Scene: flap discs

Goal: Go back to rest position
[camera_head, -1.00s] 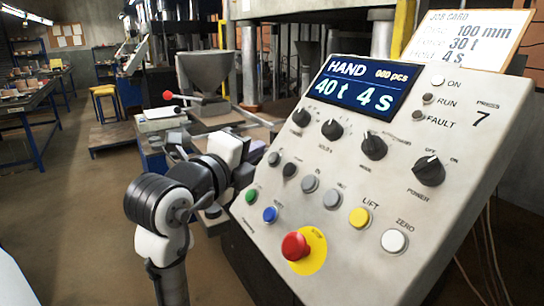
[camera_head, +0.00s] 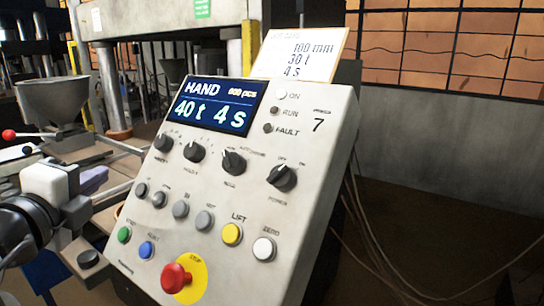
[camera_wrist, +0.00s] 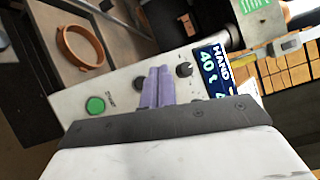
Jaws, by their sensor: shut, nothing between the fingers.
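My gripper (camera_wrist: 158,72) shows in the wrist view with its two purple fingers together and nothing between them. In that view the fingers overlap the press control panel (camera_wrist: 120,84); I cannot tell the gap to it. In the head view the purple fingers (camera_head: 92,181) show at the left, beside the panel (camera_head: 302,200), with my white hand behind them. The panel display (camera_head: 212,106) reads HAND, 40 t, 4 s.
A job card (camera_head: 300,53) stands above the panel. A red stop button (camera_head: 175,278) and a yellow lift button (camera_head: 232,234) are on its face. A grey hopper (camera_head: 52,102) stands at the left. A brown ring (camera_wrist: 80,46) lies beyond the panel in the wrist view. Cables hang at the right.

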